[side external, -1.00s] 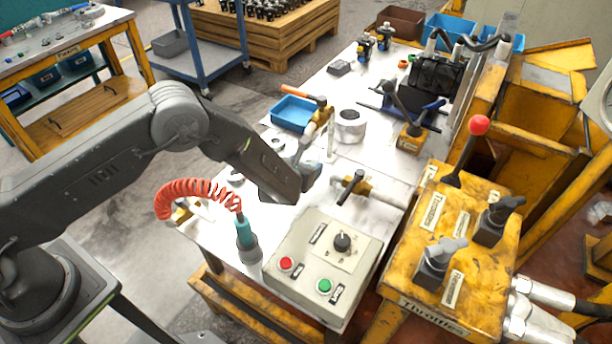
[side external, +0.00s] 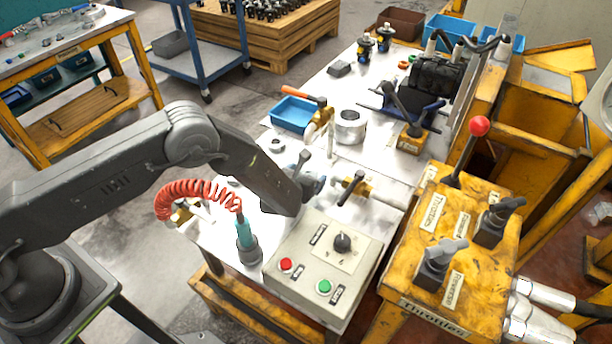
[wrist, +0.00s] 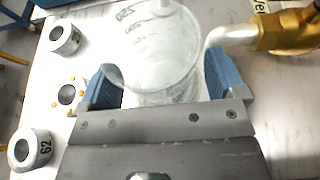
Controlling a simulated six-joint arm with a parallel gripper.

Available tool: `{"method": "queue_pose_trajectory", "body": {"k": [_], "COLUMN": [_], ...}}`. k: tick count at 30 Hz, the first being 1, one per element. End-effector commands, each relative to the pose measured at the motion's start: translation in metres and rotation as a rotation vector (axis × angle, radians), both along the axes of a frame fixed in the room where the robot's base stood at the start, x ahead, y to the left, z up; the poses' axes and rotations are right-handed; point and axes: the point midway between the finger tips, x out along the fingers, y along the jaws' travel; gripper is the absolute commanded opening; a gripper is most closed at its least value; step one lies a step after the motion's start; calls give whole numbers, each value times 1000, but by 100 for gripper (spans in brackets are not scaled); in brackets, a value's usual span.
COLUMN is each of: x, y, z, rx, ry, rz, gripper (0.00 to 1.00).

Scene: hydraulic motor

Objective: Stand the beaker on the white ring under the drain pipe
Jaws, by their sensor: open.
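The clear glass beaker (wrist: 155,45), with graduation marks, stands in the wrist view between the blue pads of my gripper (wrist: 160,80). The jaws are open on either side of it; a touch by either pad cannot be told. The pale drain pipe (wrist: 228,34) bends out of a brass valve (wrist: 285,32) just right of the beaker's rim. In the side view my gripper (side external: 312,185) is low over the table, left of the black-handled valve (side external: 352,187). The beaker cannot be made out there. The white ring is not clearly seen; the beaker and jaws may cover it.
Metal collars (wrist: 66,39) and (wrist: 30,148), one marked 62, lie left of the gripper in the wrist view. In the side view a control box (side external: 325,262), a yellow lever console (side external: 440,250), a blue tray (side external: 293,114) and a metal cylinder (side external: 350,127) stand close around.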

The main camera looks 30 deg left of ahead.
Motion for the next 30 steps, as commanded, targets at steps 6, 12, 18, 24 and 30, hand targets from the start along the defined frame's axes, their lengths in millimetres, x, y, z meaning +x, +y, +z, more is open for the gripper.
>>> {"method": "queue_pose_trajectory", "body": {"k": [6,12,18,24,30], "x": [0,-17,-27,-27,-28], "y": [0,-2,-3,-2,-2], "z": [2,10,43,73,84], "rx": [0,1,-3,-1,0], "ry": [-1,1,-6,-3,0], "rz": [0,-2,0,0,0], "gripper": [90,90,90,90,90]}}
